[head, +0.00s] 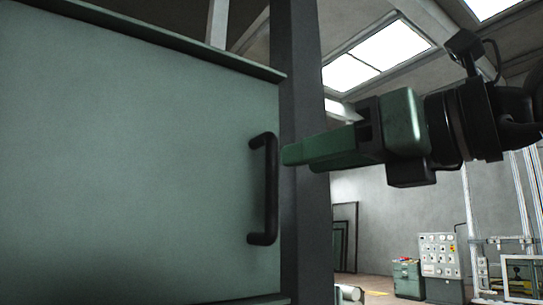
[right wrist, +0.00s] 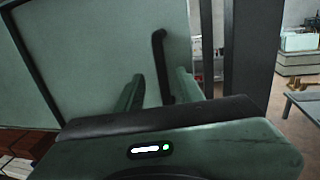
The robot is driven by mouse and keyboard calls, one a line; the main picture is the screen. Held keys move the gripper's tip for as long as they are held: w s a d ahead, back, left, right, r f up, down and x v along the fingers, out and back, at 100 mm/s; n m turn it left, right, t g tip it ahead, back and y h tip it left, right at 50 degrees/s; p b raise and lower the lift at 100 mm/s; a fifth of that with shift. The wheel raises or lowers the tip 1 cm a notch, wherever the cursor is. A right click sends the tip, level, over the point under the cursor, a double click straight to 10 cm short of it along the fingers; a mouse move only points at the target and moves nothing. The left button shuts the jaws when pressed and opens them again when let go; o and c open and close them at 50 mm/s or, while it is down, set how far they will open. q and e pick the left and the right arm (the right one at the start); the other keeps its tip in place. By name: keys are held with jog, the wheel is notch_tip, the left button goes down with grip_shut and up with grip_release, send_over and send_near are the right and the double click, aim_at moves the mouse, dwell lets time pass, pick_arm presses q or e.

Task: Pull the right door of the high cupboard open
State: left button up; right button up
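The pale green cupboard door (head: 130,160) fills the left of the head view and also shows in the right wrist view (right wrist: 90,50). A black vertical bar handle (head: 270,190) is near its right edge. My right gripper (head: 290,154) comes in from the right, its fingertips just right of the handle's upper half. In the right wrist view the two green fingers (right wrist: 158,92) are apart, and the handle (right wrist: 160,62) lines up with the gap between them. I cannot tell whether the tips reach around the bar. My left gripper is not in view.
A dark upright post (head: 303,100) stands right beside the door's edge. A green ledge (head: 170,38) runs above the door. A control cabinet (head: 440,258) and a green cabinet (head: 408,278) stand far back at right. A grey table (right wrist: 305,105) shows at right in the wrist view.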

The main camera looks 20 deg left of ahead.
aim_at(277, 167)
jog(key=p+x, duration=0.3)
jog(key=x, duration=0.3)
jog(key=shift+w+a+r, duration=0.1)
jog(key=shift+w+a, duration=0.1)
jog(key=shift+a, duration=0.05)
jog(key=shift+w+a+p, duration=0.25)
jog(key=shift+a+p, duration=0.05)
jog(key=shift+a, duration=0.2)
grip_shut()
dwell(0.8)
